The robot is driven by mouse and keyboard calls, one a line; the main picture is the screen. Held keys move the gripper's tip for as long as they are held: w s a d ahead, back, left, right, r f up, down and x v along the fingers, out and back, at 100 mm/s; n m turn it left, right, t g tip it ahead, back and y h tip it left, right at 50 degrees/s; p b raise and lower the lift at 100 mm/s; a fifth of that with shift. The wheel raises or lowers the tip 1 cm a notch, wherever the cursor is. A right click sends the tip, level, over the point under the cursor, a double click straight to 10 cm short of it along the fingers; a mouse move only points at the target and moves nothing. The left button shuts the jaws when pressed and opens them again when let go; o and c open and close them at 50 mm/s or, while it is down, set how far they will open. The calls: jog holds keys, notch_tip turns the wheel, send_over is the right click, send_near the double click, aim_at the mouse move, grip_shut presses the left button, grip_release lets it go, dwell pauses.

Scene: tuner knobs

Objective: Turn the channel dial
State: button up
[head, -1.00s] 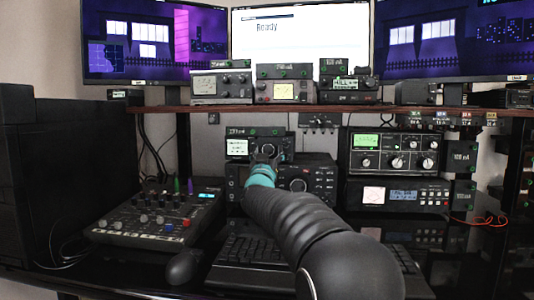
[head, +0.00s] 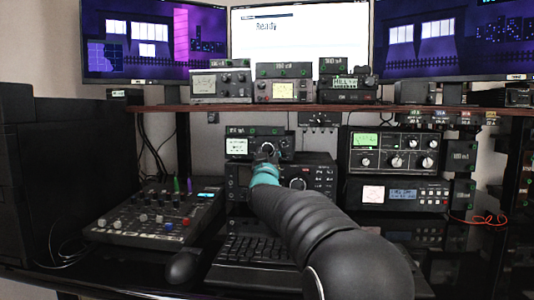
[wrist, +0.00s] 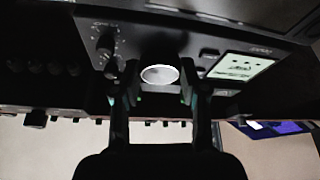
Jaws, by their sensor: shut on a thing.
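The dial (wrist: 160,74) is a round knob with a pale face on the front of a small dark radio (head: 238,146) with a lit white display. In the wrist view, which looks upside down, my gripper (wrist: 158,88) has one finger on each side of the dial and is shut on it. In the head view my gripper (head: 266,158) reaches the right part of the radio's front and hides part of the dial. The dial's pointer cannot be made out. The lit display (wrist: 238,66) shows beside the dial in the wrist view.
A smaller knob (wrist: 106,43) with scale marks sits near the dial. A larger black radio (head: 318,178) is just below, with a keyboard (head: 248,250) in front. A mixer (head: 150,218) stands left, and more radios (head: 392,152) right. A shelf (head: 330,107) runs above.

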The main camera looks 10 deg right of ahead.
jog(key=o, duration=1.1)
jog(key=shift+o, duration=0.2)
jog(key=v, duration=1.2)
